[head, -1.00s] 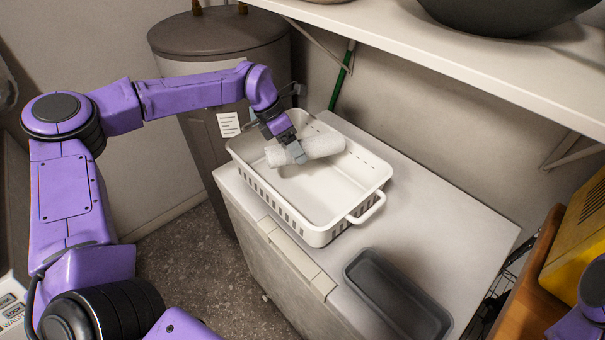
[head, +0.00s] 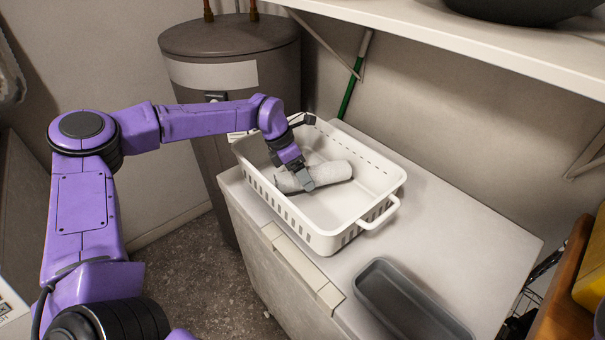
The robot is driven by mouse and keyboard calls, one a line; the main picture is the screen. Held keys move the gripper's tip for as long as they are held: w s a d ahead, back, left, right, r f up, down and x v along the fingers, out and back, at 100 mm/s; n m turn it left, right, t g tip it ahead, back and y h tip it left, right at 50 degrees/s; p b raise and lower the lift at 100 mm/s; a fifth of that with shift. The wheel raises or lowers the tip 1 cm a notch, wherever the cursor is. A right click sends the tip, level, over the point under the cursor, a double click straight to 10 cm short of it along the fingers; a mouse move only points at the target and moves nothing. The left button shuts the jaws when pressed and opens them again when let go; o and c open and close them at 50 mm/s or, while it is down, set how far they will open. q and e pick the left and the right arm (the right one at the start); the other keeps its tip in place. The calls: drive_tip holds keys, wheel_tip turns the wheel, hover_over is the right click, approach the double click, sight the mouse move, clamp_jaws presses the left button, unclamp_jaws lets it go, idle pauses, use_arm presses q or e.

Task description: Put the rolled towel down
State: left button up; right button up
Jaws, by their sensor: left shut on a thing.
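The rolled towel (head: 328,173) is a pale grey-white roll inside the white basket (head: 365,228). It lies low between the basket walls, and I cannot tell whether it touches the basket floor. My left gripper (head: 303,182) is shut on the towel near its left end, reaching down into the basket from the upper left. The gripper hides part of the towel. The basket stands on the white chest top. My right gripper is not in view.
A dark grey tray (head: 400,300) lies on the chest top (head: 455,240) in front of the basket. A white shelf (head: 450,50) overhangs the back. A grey tank (head: 225,80) stands behind my left arm. The chest top right of the basket is clear.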

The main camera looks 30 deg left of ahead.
use_arm(q)
drive_tip(key=o, duration=1.1)
drive_tip(key=p+v, duration=0.3)
drive_tip(key=v, duration=0.1)
drive_tip(key=p+v, duration=0.7)
drive_tip(key=v, duration=0.2)
drive_tip(key=shift+d+r+p, duration=0.2)
drive_tip(key=shift+d+p, duration=0.1)
drive_tip(key=shift+p, duration=0.05)
